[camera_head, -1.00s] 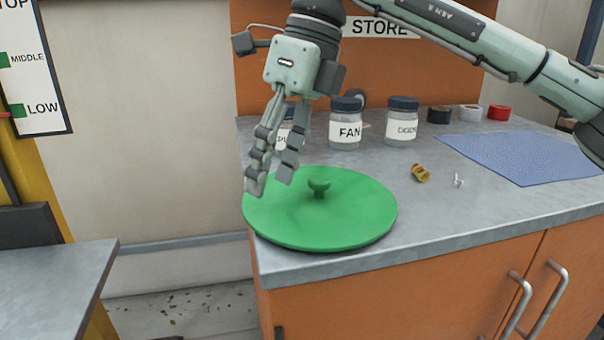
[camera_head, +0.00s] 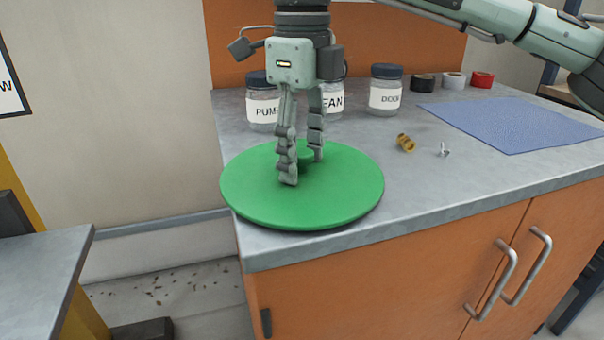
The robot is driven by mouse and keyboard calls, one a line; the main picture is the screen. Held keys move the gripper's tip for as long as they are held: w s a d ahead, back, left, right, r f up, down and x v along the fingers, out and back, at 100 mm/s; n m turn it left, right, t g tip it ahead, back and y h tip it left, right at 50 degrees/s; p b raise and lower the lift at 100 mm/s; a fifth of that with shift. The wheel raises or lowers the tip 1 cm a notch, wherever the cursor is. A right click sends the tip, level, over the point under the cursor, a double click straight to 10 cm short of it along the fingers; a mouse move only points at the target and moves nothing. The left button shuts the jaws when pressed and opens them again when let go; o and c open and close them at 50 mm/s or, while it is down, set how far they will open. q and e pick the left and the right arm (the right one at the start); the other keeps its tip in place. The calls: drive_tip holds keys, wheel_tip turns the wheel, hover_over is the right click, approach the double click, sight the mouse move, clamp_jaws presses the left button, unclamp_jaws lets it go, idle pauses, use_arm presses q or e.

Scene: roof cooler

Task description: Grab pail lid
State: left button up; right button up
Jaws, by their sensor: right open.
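The green round pail lid (camera_head: 335,198) lies flat on the grey counter, close to its front left corner. Its small green knob (camera_head: 307,155) stands up at the lid's middle and is partly hidden behind a finger. My right gripper (camera_head: 303,170) points straight down over the lid, with its open fingers to either side of the knob. I cannot tell whether the fingertips touch the lid. My left gripper is not in view.
Behind the gripper stand labelled jars, PUMP (camera_head: 263,106), FAN (camera_head: 333,104) and DOOR (camera_head: 385,95). A brass fitting (camera_head: 405,143), a small screw (camera_head: 444,150) and a blue mat (camera_head: 515,122) lie to the right. Tape rolls (camera_head: 453,80) sit at the back.

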clamp_jaws()
idle(0.3)
drive_tip(key=shift+r, duration=0.2)
